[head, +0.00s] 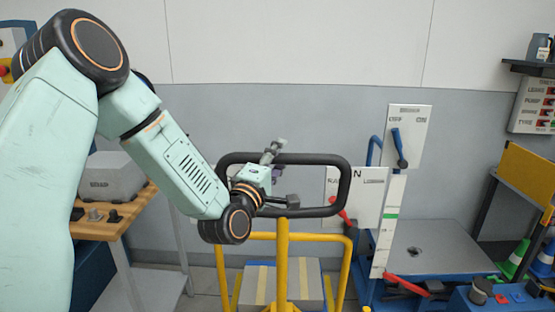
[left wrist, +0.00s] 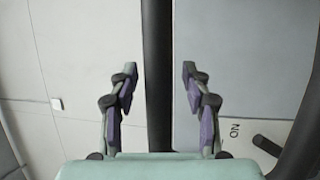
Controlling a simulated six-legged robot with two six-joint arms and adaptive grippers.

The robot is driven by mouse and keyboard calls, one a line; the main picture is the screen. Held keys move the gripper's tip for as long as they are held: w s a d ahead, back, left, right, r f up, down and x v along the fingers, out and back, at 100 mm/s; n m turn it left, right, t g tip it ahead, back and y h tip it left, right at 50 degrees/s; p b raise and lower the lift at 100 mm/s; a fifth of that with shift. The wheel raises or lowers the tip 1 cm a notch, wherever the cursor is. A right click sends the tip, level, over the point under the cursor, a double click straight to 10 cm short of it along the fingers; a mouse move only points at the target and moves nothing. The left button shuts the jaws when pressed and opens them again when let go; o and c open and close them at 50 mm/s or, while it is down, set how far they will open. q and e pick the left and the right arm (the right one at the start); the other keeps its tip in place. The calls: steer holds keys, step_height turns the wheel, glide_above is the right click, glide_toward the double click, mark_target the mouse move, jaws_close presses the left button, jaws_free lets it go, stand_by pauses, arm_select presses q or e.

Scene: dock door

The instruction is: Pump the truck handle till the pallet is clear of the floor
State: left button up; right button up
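The truck handle (head: 333,159) is a black loop on a yellow post (head: 283,262), in the middle of the head view. My left gripper (head: 272,152) is at the handle's top bar. In the left wrist view the black bar (left wrist: 158,40) runs between the two fingers of this gripper (left wrist: 159,78), with a gap on each side, so it is open around the bar. A grey striped block (head: 258,284) shows low behind the post. I cannot make out the pallet or its height above the floor. My right gripper is not in view.
A wooden-topped bench (head: 103,226) with a grey box (head: 112,176) stands left. A blue machine with a grey plate (head: 432,247) and red levers is to the right.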

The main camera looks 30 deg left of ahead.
arm_select(q)
steer(key=shift+w+d+r, duration=0.1)
steer(key=shift+d, duration=0.3)
steer(key=c, duration=0.5)
steer(key=shift+a, duration=0.15)
jaws_close()
